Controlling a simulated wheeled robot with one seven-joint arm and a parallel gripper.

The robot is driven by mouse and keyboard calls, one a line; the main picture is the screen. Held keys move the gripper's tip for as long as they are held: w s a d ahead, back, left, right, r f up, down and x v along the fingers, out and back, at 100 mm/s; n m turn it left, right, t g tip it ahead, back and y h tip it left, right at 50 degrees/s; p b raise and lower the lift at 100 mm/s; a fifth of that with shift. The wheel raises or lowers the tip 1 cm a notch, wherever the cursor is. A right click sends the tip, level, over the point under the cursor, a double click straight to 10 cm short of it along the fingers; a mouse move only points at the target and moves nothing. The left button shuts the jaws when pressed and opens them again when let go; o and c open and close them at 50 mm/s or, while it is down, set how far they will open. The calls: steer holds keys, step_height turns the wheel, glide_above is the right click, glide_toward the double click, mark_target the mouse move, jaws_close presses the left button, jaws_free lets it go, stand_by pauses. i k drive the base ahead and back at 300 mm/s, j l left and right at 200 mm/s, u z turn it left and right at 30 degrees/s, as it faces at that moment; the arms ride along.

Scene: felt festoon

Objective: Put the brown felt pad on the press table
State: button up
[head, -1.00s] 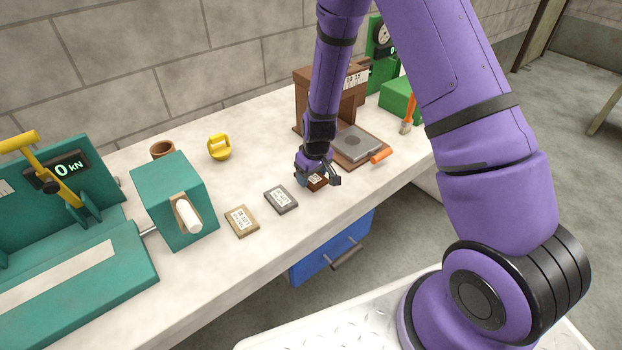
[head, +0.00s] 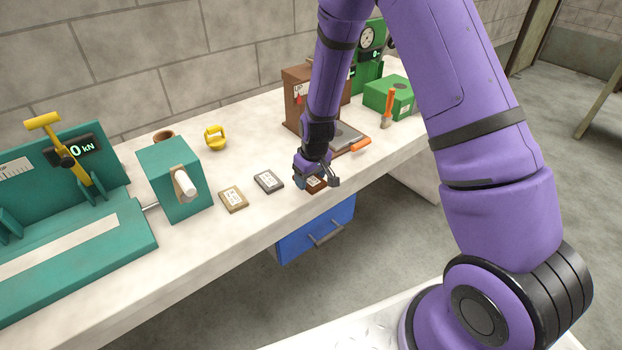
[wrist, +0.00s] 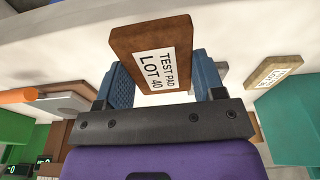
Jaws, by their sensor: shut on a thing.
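My gripper (head: 317,178) is shut on the brown felt pad (head: 316,186), near the front edge of the bench. In the wrist view the pad (wrist: 151,49) sits between the two blue fingers, its white label reading "TEST PAD LOT 40". In the head view the gripper partly hides the pad, and its exact height is hard to tell. The press table, a grey plate (head: 346,134) on the brown press (head: 297,98), lies beyond and to the right of the gripper. My arm hides part of the press.
A grey pad (head: 268,181) and a tan pad (head: 233,199) lie left of the gripper. An orange handle (head: 361,145) sticks out in front of the plate. A green box (head: 388,96) and an orange-handled brush (head: 388,108) are at the right. A teal machine (head: 60,240) fills the left.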

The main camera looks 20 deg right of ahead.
mark_target(336, 132)
steer(key=i+l, duration=0.1)
steer(key=l, duration=0.25)
steer(key=i+l, duration=0.1)
steer(key=l, duration=0.25)
steer(key=i+l, duration=0.15)
steer(key=i, duration=0.2)
steer(key=i+l, duration=0.15)
steer(key=i, duration=0.15)
